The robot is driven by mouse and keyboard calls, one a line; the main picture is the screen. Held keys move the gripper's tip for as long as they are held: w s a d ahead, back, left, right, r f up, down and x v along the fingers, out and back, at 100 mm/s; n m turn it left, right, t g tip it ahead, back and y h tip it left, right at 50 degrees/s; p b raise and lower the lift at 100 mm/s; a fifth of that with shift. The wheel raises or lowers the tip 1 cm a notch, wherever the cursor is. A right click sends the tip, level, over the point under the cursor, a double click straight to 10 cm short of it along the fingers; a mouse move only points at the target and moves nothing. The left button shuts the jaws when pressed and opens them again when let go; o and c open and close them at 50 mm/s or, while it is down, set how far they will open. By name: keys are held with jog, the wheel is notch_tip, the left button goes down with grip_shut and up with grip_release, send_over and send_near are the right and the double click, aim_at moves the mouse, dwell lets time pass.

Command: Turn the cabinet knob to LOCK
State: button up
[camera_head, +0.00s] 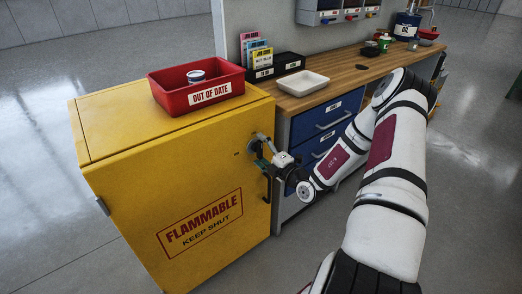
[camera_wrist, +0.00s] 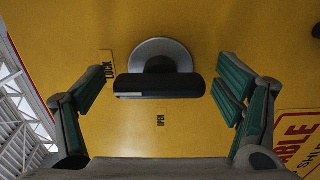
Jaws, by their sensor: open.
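The yellow cabinet (camera_head: 130,130) stands at the left with its door closed. Its knob (camera_wrist: 160,87) is a dark bar on a round grey base (camera_wrist: 160,52); in the wrist view the bar lies level, with a pale mark near its left end. A LOCK label (camera_wrist: 107,72) is just left of the bar and a small OPEN label (camera_wrist: 160,120) is below it. My gripper (camera_wrist: 162,88) is open, with green-padded fingers on either side of the bar and visible gaps at both ends. In the head view my gripper (camera_head: 266,152) is at the door and largely hides the knob.
A black door handle (camera_head: 267,187) is just below my gripper. A red OUT OF DATE bin (camera_head: 170,92) holding a small container (camera_head: 196,76) sits on the cabinet. A workbench (camera_head: 325,82) with blue drawers (camera_head: 325,118) stands close right. Floor in front is clear.

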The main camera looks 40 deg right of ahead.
jog(key=s, duration=1.1)
jog(key=shift+s+d, duration=0.2)
jog(key=shift+s, duration=0.2)
jog(key=shift+r, duration=0.1)
jog(key=s+a+r+n+g+y+p, duration=0.1)
jog(key=a+r+n+g+y+p, duration=0.2)
jog(key=a+r+n+g+y, duration=1.15)
jog(key=s+a+r+n+h+p, duration=0.1)
jog(key=s+a+r+n, duration=0.25)
jog(key=a+n, duration=0.3)
jog(key=s+a+r+n+h+p, duration=0.1)
jog(key=s+a+r+n+h, duration=0.15)
jog(key=a+r+n, duration=0.4)
jog(key=s+a+r+n+g+h+p, duration=0.2)
jog(key=s+r+n+g+h+p, duration=0.25)
jog(key=s+n, duration=1)
jog(key=s+d+r+n+t+h+p, duration=0.1)
jog(key=s+d+r+n+t+h, duration=0.1)
jog(key=r+n, duration=0.3)
jog(key=s+d+r+n+t+h+p, duration=0.1)
jog(key=s+d+r+n+t+h, duration=0.1)
jog(key=r+n+h, duration=0.3)
jog(key=shift+s+d+n+t, duration=0.25)
jog(key=shift+s+n+t, duration=0.35)
jog(key=shift+s+n, duration=0.25)
